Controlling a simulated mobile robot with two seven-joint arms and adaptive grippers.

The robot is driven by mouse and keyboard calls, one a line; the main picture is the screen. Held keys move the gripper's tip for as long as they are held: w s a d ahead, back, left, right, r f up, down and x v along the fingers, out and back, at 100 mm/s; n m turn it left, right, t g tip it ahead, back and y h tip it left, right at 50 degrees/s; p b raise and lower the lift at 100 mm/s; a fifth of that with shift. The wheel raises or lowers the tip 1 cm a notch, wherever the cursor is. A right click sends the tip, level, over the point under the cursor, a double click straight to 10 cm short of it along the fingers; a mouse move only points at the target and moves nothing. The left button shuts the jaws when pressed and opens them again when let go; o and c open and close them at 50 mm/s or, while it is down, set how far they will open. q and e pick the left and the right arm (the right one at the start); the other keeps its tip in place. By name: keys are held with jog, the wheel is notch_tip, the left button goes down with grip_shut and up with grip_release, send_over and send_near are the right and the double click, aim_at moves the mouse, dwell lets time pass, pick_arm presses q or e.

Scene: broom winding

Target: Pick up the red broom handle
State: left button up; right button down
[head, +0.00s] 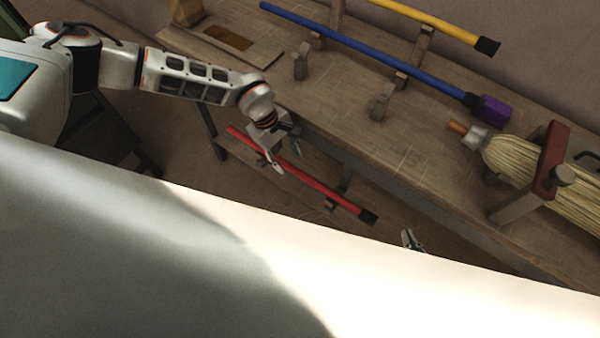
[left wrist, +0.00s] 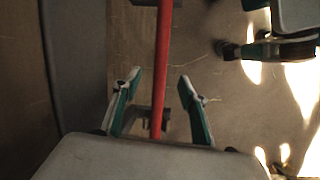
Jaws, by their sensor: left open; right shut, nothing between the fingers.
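The red broom handle (head: 315,182) lies slanted on small supports in front of the workbench, with its black tip at the lower right. My left gripper (head: 286,158) is open above its upper-left half. In the left wrist view the red handle (left wrist: 164,50) runs lengthwise between the two spread fingers of the left gripper (left wrist: 160,78), with a gap on each side. I cannot tell how far above the handle the fingers are. My right gripper (head: 409,240) is shut and empty, to the right of the black tip; its arm is hidden behind a pale surface.
The workbench (head: 335,118) holds a blue handle (head: 375,58) with a purple end, and a yellow handle (head: 435,20). A straw broom head (head: 508,158) sits in a red clamp (head: 550,162) at the right. A large pale surface covers the lower part of the head view.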

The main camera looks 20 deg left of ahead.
aim_at(294, 168)
pick_arm(q)
jog(key=x, duration=0.5)
jog(key=shift+s+d+f, duration=0.15)
jog(key=shift+d+f, duration=0.05)
jog(key=shift+d, duration=0.1)
grip_shut()
